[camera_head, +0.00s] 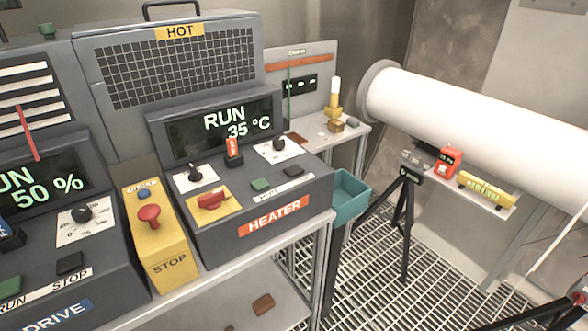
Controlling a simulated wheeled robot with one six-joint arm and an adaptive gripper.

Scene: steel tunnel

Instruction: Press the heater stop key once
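The heater console (262,228) stands on a bench in the middle of the view, with an orange HEATER label on its front. Its screen (224,127) reads RUN and 35 °C. Two small keys sit on its sloped top: a green key (260,184) and, to its right, a dark key (292,171). The white strip below them is too blurred to read fully; by the matching drive console, the dark one is the stop key. Nothing touches either key.
Left of the heater stand a yellow STOP box (165,250) with a red knob and the drive console (70,262), reading 50 %. A red rotary switch (212,200) and an upright red tag (233,150) are near the keys. Right are a teal bin (346,200) and a white tube (480,115).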

